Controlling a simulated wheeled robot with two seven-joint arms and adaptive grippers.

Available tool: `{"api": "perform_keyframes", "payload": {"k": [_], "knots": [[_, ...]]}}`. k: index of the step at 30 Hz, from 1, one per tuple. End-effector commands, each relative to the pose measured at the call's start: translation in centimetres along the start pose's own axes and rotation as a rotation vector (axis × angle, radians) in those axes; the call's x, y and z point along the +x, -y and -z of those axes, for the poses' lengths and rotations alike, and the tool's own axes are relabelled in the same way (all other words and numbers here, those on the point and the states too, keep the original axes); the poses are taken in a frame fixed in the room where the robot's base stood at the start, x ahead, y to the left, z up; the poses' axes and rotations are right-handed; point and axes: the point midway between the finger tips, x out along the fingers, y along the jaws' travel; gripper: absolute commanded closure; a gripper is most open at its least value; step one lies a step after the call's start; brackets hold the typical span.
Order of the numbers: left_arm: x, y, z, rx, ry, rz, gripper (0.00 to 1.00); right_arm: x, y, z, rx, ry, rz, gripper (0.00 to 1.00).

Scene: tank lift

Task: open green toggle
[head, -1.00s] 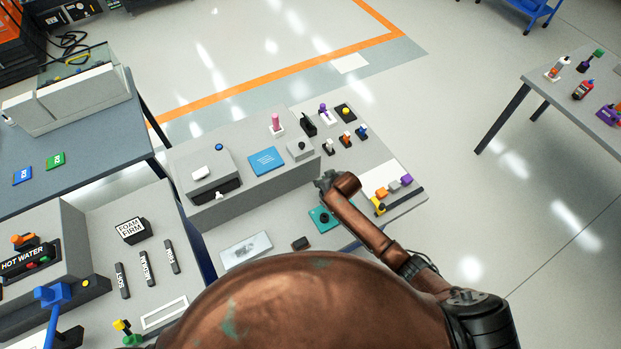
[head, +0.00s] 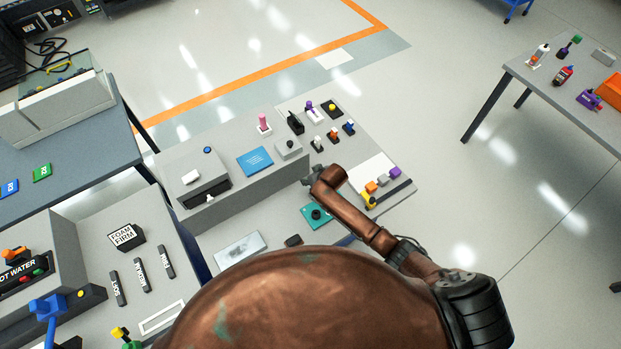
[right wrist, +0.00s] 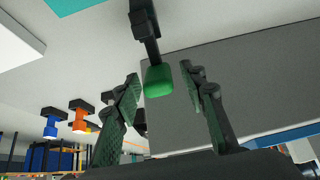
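The green toggle (right wrist: 158,80) shows in the right wrist view as a green cap on a dark stem. Its tip points down the picture toward my right gripper (right wrist: 161,72). The gripper's two fingers are apart, one on each side of the green cap, with visible gaps, so I see no grip on it. In the head view, my right gripper (head: 310,180) is at the right end of the grey console. The green toggle cannot be made out there. My left gripper is not in view.
Orange (right wrist: 82,112) and blue (right wrist: 53,120) toggles stand left of the green one in the right wrist view.

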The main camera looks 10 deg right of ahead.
Motion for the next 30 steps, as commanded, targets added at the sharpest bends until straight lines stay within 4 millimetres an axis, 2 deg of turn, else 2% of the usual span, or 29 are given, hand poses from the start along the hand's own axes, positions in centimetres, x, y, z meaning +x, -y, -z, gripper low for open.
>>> {"api": "perform_keyframes", "payload": {"k": [8, 13, 24, 30], "knots": [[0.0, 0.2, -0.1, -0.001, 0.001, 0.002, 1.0, -0.1, 0.0, 0.1, 0.0, -0.002, 0.0, 0.61], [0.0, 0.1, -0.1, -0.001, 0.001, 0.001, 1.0, -1.4, 0.0, 0.0, 0.0, -0.003, 0.001, 0.61], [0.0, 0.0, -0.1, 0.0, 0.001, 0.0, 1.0, -8.2, 0.0, 0.0, 0.0, -0.003, 0.0, 0.61], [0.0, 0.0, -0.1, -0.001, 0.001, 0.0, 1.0, -11.0, 0.0, 0.0, 0.0, -0.003, 0.0, 0.61]]}}
